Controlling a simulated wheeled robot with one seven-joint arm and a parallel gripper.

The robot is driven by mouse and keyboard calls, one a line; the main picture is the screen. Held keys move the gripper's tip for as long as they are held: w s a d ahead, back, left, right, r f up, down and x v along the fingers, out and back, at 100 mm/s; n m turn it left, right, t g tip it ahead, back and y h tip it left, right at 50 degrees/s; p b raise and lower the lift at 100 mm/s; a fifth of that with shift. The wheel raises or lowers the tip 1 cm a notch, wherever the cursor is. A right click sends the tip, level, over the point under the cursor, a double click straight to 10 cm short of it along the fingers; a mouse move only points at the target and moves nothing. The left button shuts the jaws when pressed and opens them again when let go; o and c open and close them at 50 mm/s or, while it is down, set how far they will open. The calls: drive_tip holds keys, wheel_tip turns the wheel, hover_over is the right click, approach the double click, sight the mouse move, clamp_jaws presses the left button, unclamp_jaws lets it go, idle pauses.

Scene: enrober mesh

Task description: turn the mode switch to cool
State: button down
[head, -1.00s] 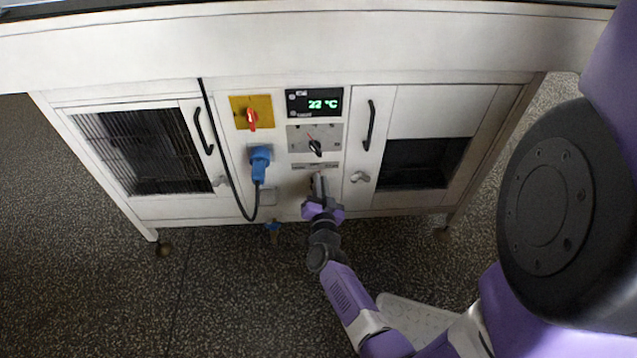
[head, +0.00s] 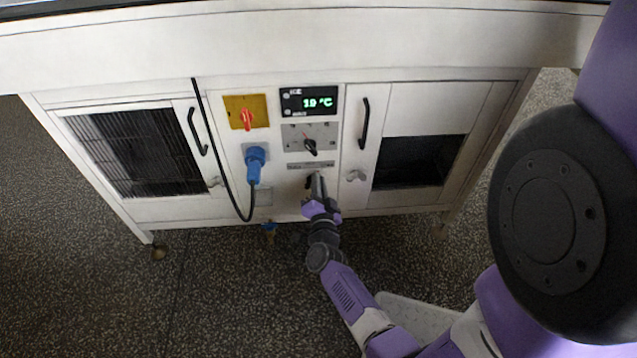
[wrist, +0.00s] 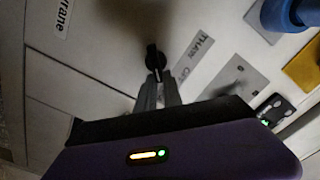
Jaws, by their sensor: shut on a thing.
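The mode switch looks to be the small black knob (wrist: 152,60) on the white cabinet front, below a narrow label strip (head: 310,165). In the wrist view a label strip (wrist: 193,57) beside it reads "THAW" and a partly hidden word starting with C. My gripper (wrist: 157,82) is shut on this knob, its fingertips at the knob's near end. In the head view my gripper (head: 317,183) covers part of the knob, and a bit of black shows left of the fingers. Which label the knob points at cannot be read.
Above are a green-digit display (head: 309,101) reading about 19 °C and a grey plate with another black knob (head: 310,145). To the left are a red switch (head: 247,119) and a blue plug (head: 254,165) with a hanging black cable. Door handles (head: 364,124) flank the panel.

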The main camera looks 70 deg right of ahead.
drive_tip(key=c, duration=1.6)
unclamp_jaws()
drive_tip(key=shift+w+a+f, duration=0.1)
drive_tip(key=shift+a+f, duration=0.05)
drive_tip(key=shift+f, duration=0.15)
drive_tip(key=shift+o, duration=0.6)
drive_tip(key=shift+r, duration=0.1)
drive_tip(key=shift+r, duration=0.1)
drive_tip(key=p+v, duration=0.1)
drive_tip(key=v, duration=0.6)
drive_tip(key=shift+a, duration=0.3)
